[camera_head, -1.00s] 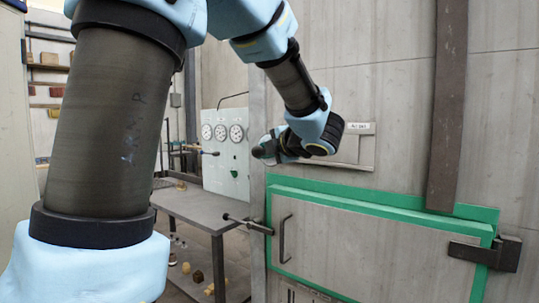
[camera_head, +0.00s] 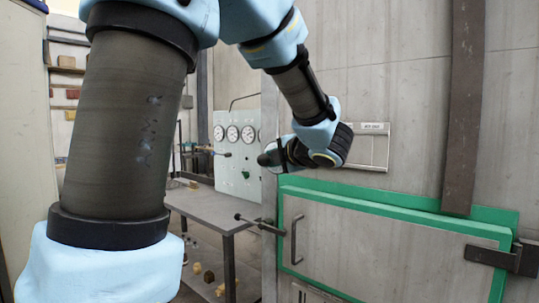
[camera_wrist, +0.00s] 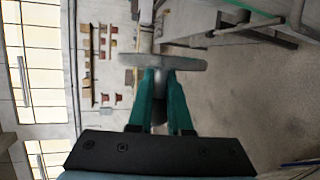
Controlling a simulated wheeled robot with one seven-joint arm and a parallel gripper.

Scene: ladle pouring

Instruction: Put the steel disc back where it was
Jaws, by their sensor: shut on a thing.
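In the wrist view my gripper (camera_wrist: 160,76) has two green fingers, shut on a grey metal disc (camera_wrist: 188,64). The disc shows nearly edge-on as a flat band across the fingertips. In the head view my gripper (camera_head: 274,155) is at the end of the bent arm, pointing left, in front of the wall and just right of the gauge panel. The fingers and the disc are too small and dark to make out there. I cannot tell from the frames which spot the disc came from.
A grey table (camera_head: 212,209) stands below the gauge panel (camera_head: 237,165). A furnace-like door (camera_head: 390,245) with a green frame is at right, with a handle and a rod (camera_head: 258,224) sticking out leftward. Several small lumps lie under the table. The wrist view shows open floor at right.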

